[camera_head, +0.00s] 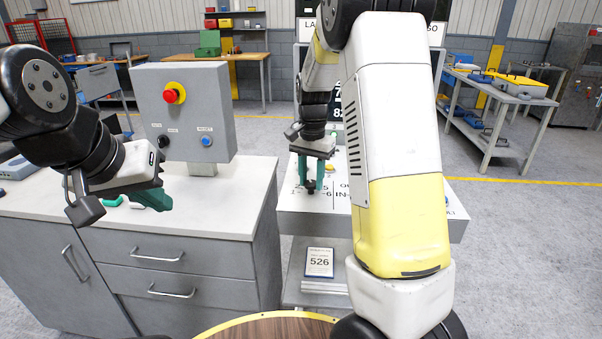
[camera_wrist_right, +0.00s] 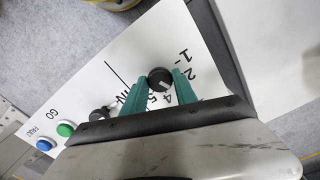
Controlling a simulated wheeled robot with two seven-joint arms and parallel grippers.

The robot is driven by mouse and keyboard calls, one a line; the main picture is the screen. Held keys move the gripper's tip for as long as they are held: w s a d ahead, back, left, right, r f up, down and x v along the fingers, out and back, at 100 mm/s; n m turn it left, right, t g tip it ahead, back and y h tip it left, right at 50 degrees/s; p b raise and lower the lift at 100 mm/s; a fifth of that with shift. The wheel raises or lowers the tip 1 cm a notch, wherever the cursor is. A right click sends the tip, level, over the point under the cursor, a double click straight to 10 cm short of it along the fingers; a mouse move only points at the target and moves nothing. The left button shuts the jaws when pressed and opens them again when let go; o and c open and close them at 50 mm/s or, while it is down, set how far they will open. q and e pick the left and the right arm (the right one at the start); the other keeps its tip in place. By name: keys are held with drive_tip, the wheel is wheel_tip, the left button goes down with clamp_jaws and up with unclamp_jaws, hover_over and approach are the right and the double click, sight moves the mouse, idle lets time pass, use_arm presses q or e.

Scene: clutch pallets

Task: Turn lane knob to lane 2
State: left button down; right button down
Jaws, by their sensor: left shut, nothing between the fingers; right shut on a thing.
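The lane knob (camera_wrist_right: 160,79) is a round black dial on the white panel (camera_wrist_right: 125,62), with printed numbers around it, among them 1, 2, 4 and 5. A pale pointer mark shows on it, but I cannot tell which number it lines up with. My right gripper (camera_wrist_right: 158,88) is shut on the knob, with green fingers on either side. In the head view my right gripper (camera_head: 312,182) points down at the console top (camera_head: 340,205), with the dark knob (camera_head: 310,185) between its fingertips. My left gripper (camera_head: 158,204) is shut and empty over the grey cabinet's white top.
A second black knob (camera_wrist_right: 99,113), a green button (camera_wrist_right: 65,130) and a blue button (camera_wrist_right: 43,145) sit on the same panel. A grey box with a red stop button (camera_head: 174,93) stands on the cabinet (camera_head: 235,205). A card reading 526 (camera_head: 319,262) is below the console.

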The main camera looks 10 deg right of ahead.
sight(311, 182)
drive_tip(key=n, duration=0.5)
drive_tip(key=shift+n, duration=0.4)
idle(0.4)
drive_tip(key=c, duration=1)
unclamp_jaws()
drive_tip(key=shift+o, duration=0.2)
wheel_tip(311, 182, up, 7)
drive_tip(key=shift+f, duration=0.1)
drive_tip(key=shift+r, duration=0.55)
